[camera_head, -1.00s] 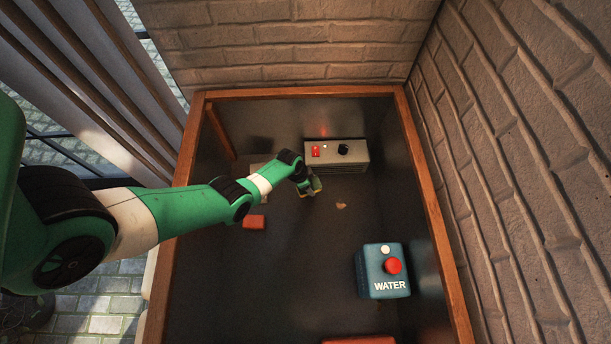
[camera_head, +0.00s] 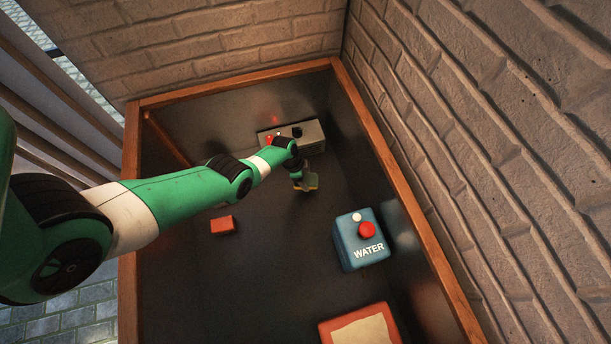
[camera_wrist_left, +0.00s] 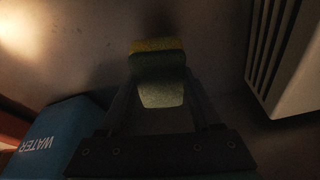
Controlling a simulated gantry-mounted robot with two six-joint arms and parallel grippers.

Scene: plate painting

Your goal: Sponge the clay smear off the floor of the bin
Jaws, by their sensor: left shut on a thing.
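My left gripper (camera_head: 303,180) is shut on a sponge (camera_head: 312,181), low over the floor of the dark, wood-rimmed bin (camera_head: 250,290). In the left wrist view the sponge (camera_wrist_left: 159,66) is green with a yellow layer at its far end, held between the fingers of my gripper (camera_wrist_left: 160,95). I cannot tell for sure whether the sponge touches the floor. The clay smear does not show in either current view; the sponge and gripper cover about the place where it lay, so I cannot tell whether it is hidden or gone. My right gripper is not in view.
A grey box (camera_head: 312,138) with a red switch and black knob stands behind the gripper. A blue WATER box (camera_head: 361,243) stands to the right. A red block (camera_head: 222,225) lies to the left, and a red-rimmed tray (camera_head: 328,334) is at the front. The middle floor is clear.

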